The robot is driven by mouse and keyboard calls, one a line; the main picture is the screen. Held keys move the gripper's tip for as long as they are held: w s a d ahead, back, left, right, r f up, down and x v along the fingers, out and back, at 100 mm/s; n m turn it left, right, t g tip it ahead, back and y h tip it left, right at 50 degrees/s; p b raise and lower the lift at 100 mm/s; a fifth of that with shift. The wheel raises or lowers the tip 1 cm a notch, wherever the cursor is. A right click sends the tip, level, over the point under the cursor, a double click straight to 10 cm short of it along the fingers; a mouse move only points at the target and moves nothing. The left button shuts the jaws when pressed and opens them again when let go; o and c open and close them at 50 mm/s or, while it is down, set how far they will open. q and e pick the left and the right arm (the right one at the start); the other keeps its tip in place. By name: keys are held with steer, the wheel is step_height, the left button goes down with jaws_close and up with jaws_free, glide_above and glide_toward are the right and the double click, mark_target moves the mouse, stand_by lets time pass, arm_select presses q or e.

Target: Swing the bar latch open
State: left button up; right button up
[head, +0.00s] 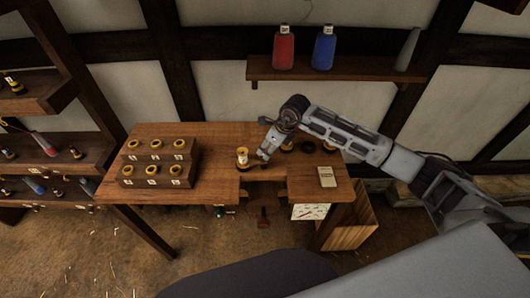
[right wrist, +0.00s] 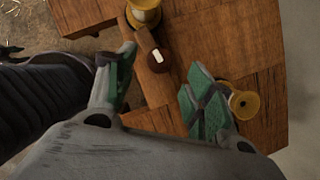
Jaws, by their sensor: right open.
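A short wooden bar (right wrist: 143,35) with a dark red-brown rounded end (right wrist: 158,60) and a white mark on it lies on the wooden table in the right wrist view. It looks like the bar latch. In the head view my right arm and gripper cover that spot, and I cannot make the bar out. My right gripper (right wrist: 162,82) is open, with its green-padded fingers apart on either side of the bar's rounded end. Nothing is held between them. In the head view the right gripper (head: 265,154) is low over the table, just right of a yellow spool (head: 242,157). My left gripper is out of view.
The wooden table (head: 215,135) carries a block of yellow-topped spools (head: 158,163) at left and a pale card (head: 327,176) at right. The yellow spool also shows in the wrist view (right wrist: 145,10), close to the bar. A wall shelf (head: 345,74) holds red and blue bottles.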

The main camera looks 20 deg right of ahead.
steer(key=shift+p+x, duration=0.4)
steer(key=shift+x, duration=2.1)
steer(key=shift+c, duration=0.4)
steer(key=c, duration=0.9)
